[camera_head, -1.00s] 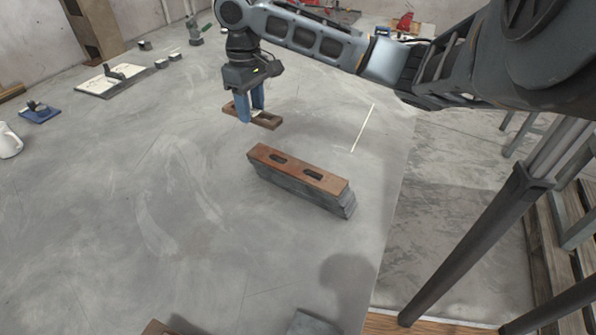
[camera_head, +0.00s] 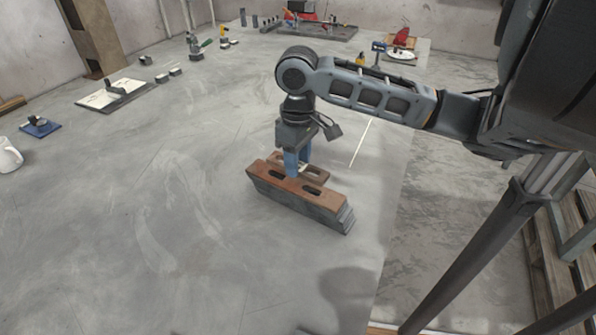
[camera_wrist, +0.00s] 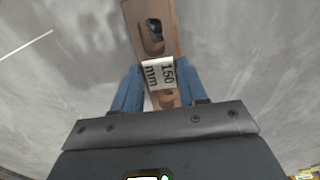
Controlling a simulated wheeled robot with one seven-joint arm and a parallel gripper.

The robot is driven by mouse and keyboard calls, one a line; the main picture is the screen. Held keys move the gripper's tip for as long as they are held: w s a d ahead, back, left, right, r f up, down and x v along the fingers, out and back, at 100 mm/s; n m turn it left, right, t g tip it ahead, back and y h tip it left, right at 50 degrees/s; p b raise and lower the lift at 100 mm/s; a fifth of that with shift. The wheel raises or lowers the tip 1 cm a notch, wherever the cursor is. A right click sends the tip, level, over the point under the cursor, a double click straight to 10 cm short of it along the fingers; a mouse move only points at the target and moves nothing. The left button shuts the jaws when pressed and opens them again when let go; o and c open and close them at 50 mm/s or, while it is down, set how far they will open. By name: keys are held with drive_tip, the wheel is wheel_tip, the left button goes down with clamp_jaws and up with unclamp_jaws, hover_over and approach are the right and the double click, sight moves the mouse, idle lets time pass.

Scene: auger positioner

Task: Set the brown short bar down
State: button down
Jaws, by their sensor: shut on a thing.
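The brown short bar (camera_head: 317,173) has slots and is held between the blue fingers of my gripper (camera_head: 297,168). In the head view it shows just behind the stack, partly hidden by the fingers. The wrist view shows the slotted bar (camera_wrist: 169,20) between the fingers of my gripper (camera_wrist: 158,90), with a white "150 mm" label (camera_wrist: 160,72) on it. Whether the bar touches the floor or the stack cannot be told.
A longer brown slotted bar (camera_head: 325,196) lies on top of a stack of grey bars (camera_head: 300,205) right in front of the gripper. The grey surface (camera_head: 150,230) to the left is clear. A white mug (camera_head: 8,155) and a clipboard (camera_head: 110,93) stand farther left.

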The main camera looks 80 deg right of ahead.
sight(298, 184)
drive_tip(key=shift+f, duration=2)
drive_tip(key=shift+f, duration=0.15)
drive_tip(key=c, duration=0.6)
unclamp_jaws()
